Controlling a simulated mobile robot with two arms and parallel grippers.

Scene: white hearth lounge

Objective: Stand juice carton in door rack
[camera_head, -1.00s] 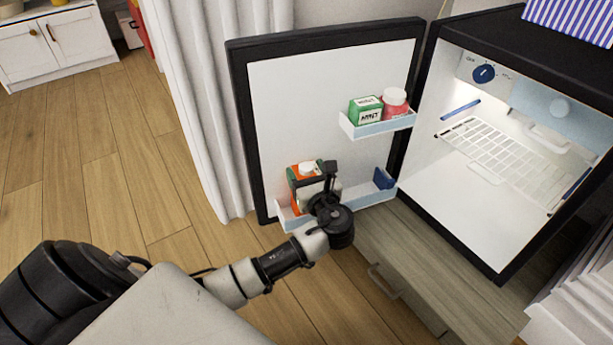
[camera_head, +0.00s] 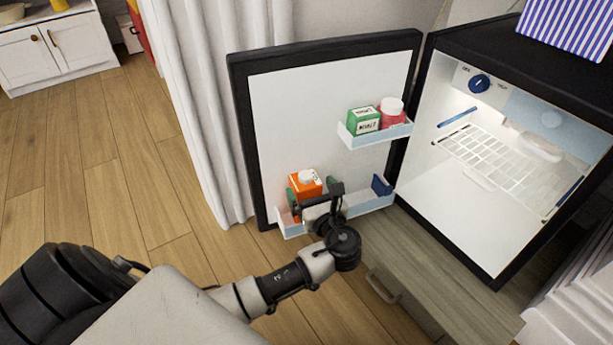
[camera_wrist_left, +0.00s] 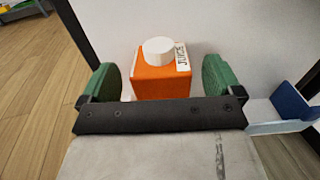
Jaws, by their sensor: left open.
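The juice carton (camera_head: 305,184) is orange with a white cap. It stands roughly upright in the left part of the lower door rack (camera_head: 368,203) on the open fridge door. My left gripper (camera_head: 318,200) is open in front of it. In the left wrist view the green finger pads (camera_wrist_left: 160,82) are on either side of the carton (camera_wrist_left: 163,78), with gaps visible beside it. The carton's lower part is hidden behind the gripper. My right gripper is not in view.
The upper door rack (camera_head: 377,136) holds a green box (camera_head: 363,121) and a white-capped red jar (camera_head: 392,112). A blue divider (camera_head: 381,186) is at the lower rack's right end. The lit fridge interior (camera_head: 470,190) has a wire shelf. A curtain (camera_head: 215,120) hangs left of the door.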

